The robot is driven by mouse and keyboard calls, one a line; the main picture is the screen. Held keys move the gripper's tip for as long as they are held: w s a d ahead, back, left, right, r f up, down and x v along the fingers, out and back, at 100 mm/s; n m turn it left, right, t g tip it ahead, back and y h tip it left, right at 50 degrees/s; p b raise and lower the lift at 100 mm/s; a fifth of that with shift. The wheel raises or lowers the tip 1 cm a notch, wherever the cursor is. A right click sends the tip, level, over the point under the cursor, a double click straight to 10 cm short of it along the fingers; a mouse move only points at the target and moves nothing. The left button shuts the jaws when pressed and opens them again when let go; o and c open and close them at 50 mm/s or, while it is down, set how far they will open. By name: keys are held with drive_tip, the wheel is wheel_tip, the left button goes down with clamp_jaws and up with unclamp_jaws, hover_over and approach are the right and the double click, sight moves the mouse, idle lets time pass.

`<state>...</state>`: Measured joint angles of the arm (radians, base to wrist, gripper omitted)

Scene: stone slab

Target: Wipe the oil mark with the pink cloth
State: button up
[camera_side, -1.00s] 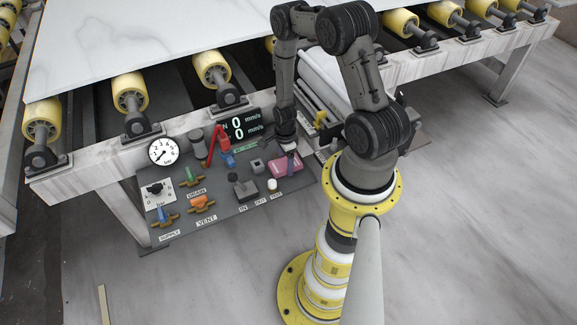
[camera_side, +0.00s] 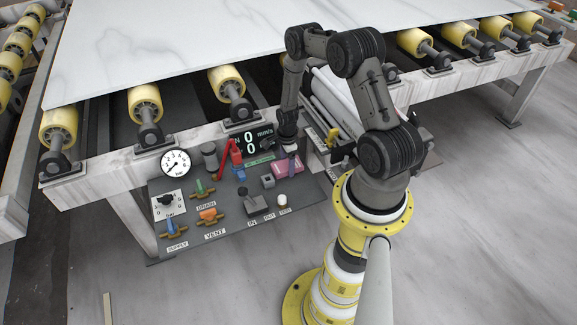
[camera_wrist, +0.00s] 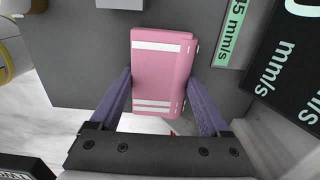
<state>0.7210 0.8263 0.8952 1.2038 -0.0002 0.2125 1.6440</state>
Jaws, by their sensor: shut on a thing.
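The pink cloth (camera_wrist: 160,75) is a folded pad with white stripes, between the two purple fingers of my gripper (camera_wrist: 160,88) in the wrist view. My gripper is shut on it. In the side view, the cloth (camera_side: 289,166) hangs just above the right part of the dark control panel, under my gripper (camera_side: 286,150). The white stone slab (camera_side: 190,45) lies on the rollers behind. I cannot make out an oil mark on the visible slab; my arm covers part of the view.
The dark panel (camera_side: 228,228) carries a gauge (camera_side: 176,163), a red lever (camera_side: 229,158), a black joystick (camera_side: 255,204), several valves and a speed display (camera_side: 251,143). Yellow rollers (camera_side: 145,102) line the frame's edge. White rolls (camera_side: 338,98) lie right of my gripper.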

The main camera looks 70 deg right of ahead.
sight(301, 192)
drive_tip(key=shift+s+a, duration=4.1)
wheel_tip(301, 192, up, 8)
drive_tip(key=shift+r, duration=0.15)
